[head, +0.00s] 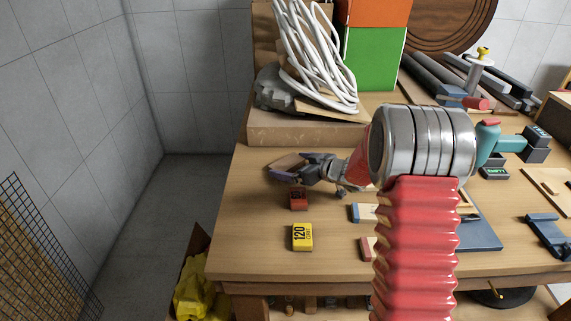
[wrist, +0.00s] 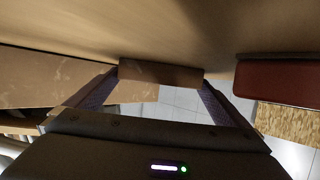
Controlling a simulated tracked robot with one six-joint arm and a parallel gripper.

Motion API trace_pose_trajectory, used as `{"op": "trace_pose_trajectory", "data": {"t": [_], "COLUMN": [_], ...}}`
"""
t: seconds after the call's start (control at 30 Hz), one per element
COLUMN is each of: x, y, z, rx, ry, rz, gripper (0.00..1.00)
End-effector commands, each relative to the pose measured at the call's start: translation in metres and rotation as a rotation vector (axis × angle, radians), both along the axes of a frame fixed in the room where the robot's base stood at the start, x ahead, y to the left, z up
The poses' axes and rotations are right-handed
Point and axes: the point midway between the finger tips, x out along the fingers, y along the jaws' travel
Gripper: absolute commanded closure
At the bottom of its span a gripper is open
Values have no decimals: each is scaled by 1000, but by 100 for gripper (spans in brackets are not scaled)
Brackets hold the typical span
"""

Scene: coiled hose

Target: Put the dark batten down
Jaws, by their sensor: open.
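The dark batten, a short brown wooden piece (wrist: 160,73), lies between the two fingertips of my gripper (wrist: 155,88) in the wrist view. It spans most of the gap, and its underside is hidden. In the head view the batten (head: 288,161) shows at the far side of my gripper (head: 285,172), low over the left part of the wooden workbench (head: 250,240). My gripper is open around the batten. I cannot tell whether either finger still touches it.
A red block (head: 298,199) and a yellow box marked 120 (head: 302,237) stand on the near side.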

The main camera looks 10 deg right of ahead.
Motion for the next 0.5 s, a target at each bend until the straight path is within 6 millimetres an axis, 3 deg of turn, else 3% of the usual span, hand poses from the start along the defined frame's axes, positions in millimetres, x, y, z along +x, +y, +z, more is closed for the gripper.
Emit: {"op": "trace_pose_trajectory", "data": {"t": [0.5], "x": [-62], "y": [-43], "z": [37], "rx": [-1], "ry": [-8], "rz": [-1], "gripper": [0]}}
